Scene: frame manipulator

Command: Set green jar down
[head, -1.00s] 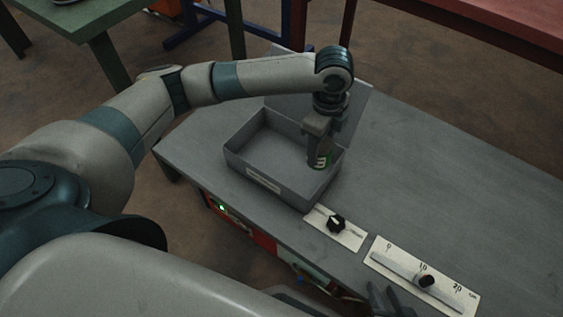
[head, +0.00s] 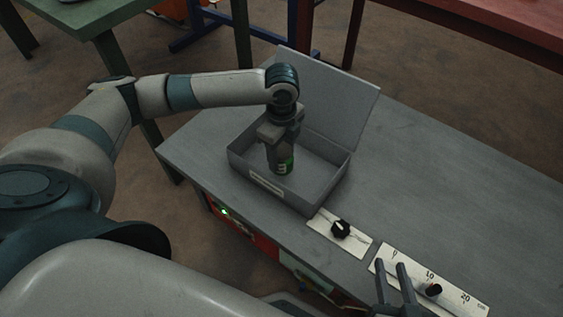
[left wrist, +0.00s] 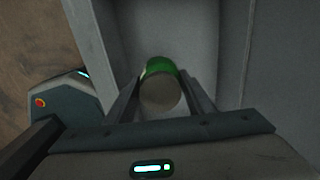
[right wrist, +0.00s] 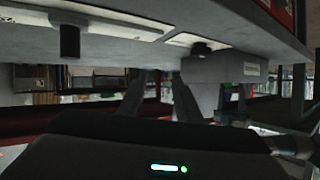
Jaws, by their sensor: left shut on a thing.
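The green jar (head: 285,163) is upright in my left gripper (head: 277,146), over or inside the open grey box (head: 325,174). Whether its base touches the box floor cannot be told. In the left wrist view the jar (left wrist: 160,88) shows its pale round top and green side between the two fingers of the left gripper (left wrist: 165,100), with the grey box floor behind it. My right gripper (head: 394,285) is at the front edge of the bench, beside the slider panel. It also shows in the right wrist view (right wrist: 160,90), its fingers apart with nothing between them.
The box lid (head: 335,95) stands raised at the back. A white panel with a black knob (head: 341,229) and a slider panel with a black knob (head: 433,290) lie along the bench's front edge. The grey bench top (head: 440,180) to the right is clear.

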